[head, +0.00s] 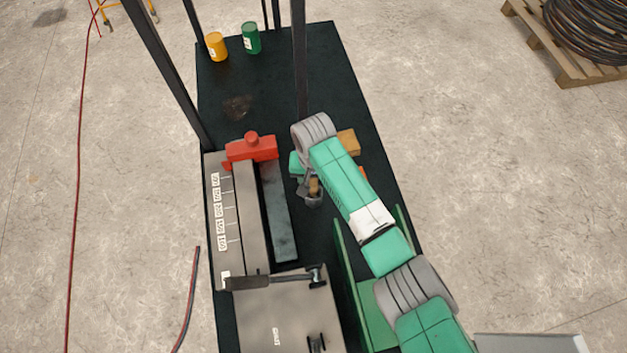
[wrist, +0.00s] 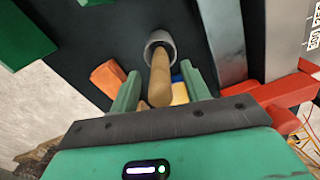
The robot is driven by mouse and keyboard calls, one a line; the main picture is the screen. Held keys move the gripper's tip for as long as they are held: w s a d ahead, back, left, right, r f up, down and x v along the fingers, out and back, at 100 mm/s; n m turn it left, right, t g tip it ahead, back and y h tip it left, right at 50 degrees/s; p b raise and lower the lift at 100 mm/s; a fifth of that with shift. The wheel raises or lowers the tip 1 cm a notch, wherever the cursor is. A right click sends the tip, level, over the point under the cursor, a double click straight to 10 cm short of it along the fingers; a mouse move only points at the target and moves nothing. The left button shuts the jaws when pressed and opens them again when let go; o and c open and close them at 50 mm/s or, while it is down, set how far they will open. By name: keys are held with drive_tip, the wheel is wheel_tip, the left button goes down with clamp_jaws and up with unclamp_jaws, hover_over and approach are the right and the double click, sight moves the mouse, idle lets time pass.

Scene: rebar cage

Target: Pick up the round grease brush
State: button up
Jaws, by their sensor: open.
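The round grease brush shows as a tan wooden handle (wrist: 160,82) rising from a grey round cup (wrist: 154,42) in the wrist view. In the head view the handle (head: 314,186) and the grey cup (head: 313,201) are small, beside the end of my arm. My gripper (wrist: 161,72) is open, with one green finger on each side of the handle. I cannot tell whether either finger touches it. The brush's bristle end is hidden in the cup. In the head view my gripper is mostly hidden by the wrist.
An orange block (wrist: 108,76) lies left of the fingers in the wrist view. A red vise-like piece (head: 252,149) and a grey steel bar (head: 278,215) are left of my arm. Dark posts (head: 299,60) rise from the bench. The bench's far part is mostly clear.

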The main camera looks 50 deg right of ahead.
clamp_jaws()
